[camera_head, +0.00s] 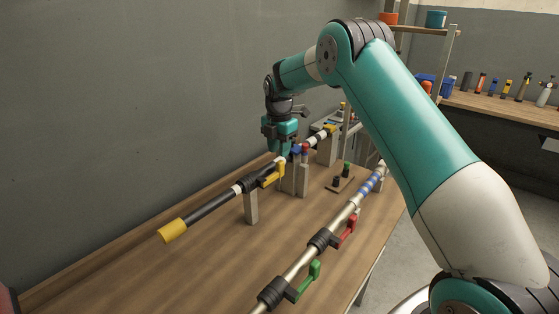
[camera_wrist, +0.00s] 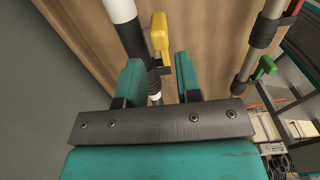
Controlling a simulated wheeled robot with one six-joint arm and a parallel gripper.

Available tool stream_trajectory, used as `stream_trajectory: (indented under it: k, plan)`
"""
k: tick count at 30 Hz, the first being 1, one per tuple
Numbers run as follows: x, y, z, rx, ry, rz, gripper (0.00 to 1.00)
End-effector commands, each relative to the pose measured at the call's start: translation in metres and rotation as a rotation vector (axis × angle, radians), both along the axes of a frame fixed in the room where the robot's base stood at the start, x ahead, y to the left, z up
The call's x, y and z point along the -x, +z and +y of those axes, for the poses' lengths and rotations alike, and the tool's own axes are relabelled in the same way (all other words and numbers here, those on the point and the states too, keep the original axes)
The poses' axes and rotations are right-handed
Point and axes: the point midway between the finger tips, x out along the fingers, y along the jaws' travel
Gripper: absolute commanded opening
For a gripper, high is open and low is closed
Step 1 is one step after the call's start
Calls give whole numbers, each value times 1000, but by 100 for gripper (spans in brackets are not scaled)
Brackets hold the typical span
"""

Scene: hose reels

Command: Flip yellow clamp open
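The yellow clamp (camera_head: 270,179) is a yellow lever on a black collar (camera_head: 248,184) around the rear pole, which is black and white. In the wrist view the yellow lever (camera_wrist: 159,35) stands beside the pole, beyond the gap between my fingers. My gripper (camera_head: 282,150) is above the rear pole, near the yellow clamp and slightly to its right. In the wrist view its two teal fingers (camera_wrist: 157,65) are apart with nothing held between them. The black collar (camera_wrist: 154,72) shows partly between the fingers. I cannot tell whether they touch it.
A front pole carries a red lever (camera_head: 347,232) and a green lever (camera_head: 309,279). Grey posts (camera_head: 251,207) hold the rear pole above the wooden table (camera_head: 207,276). A wall stands close behind.

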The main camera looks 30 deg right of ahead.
Motion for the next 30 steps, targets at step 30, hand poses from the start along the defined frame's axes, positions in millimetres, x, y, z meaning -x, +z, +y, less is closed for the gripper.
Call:
stream_trajectory:
  k: [30]
  plan:
    - [0, -58, 0, 0, 0, -1, 0]
